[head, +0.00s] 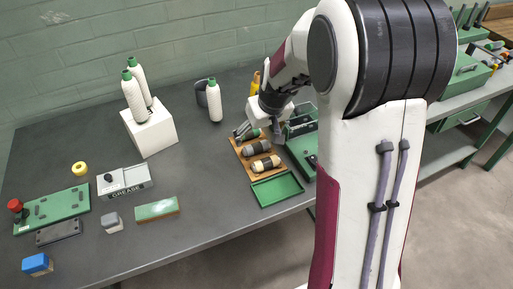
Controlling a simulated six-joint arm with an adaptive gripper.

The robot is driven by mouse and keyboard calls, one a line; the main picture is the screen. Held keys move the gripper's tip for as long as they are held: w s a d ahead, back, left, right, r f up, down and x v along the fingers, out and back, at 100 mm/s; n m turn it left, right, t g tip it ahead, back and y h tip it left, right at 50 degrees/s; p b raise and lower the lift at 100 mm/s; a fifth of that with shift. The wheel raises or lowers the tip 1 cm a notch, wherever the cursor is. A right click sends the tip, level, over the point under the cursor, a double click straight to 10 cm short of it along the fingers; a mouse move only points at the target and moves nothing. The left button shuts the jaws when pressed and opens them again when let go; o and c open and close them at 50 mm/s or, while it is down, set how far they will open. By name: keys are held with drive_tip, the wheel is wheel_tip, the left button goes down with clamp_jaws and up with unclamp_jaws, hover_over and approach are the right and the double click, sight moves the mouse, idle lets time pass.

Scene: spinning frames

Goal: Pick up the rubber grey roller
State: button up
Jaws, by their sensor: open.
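A wooden tray (243,160) holds several rollers in a column. The middle roller (257,148) is dark grey and looks like the rubber grey one. A cream roller with a dark band (266,164) lies in front of it. A partly hidden green-tinted roller (251,134) lies at the back of the tray. My gripper (243,130) is open over the back end of the tray, close to the back roller. Whether it touches that roller is hard to tell at this size.
A green tray (278,199) lies in front of the wooden tray, and a green box (300,125) stands right of it. A white block (158,138) with white-and-green bobbins stands to the left. A grease box (125,181) lies further left. The table between is clear.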

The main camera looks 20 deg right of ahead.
sight(257, 145)
drive_tip(key=shift+f, duration=0.1)
wheel_tip(257, 145, down, 3)
drive_tip(key=shift+a+f, duration=0.1)
drive_tip(key=shift+f, duration=0.05)
drive_tip(key=shift+x, duration=1)
drive_tip(key=shift+w, duration=0.15)
drive_tip(key=c, duration=1.3)
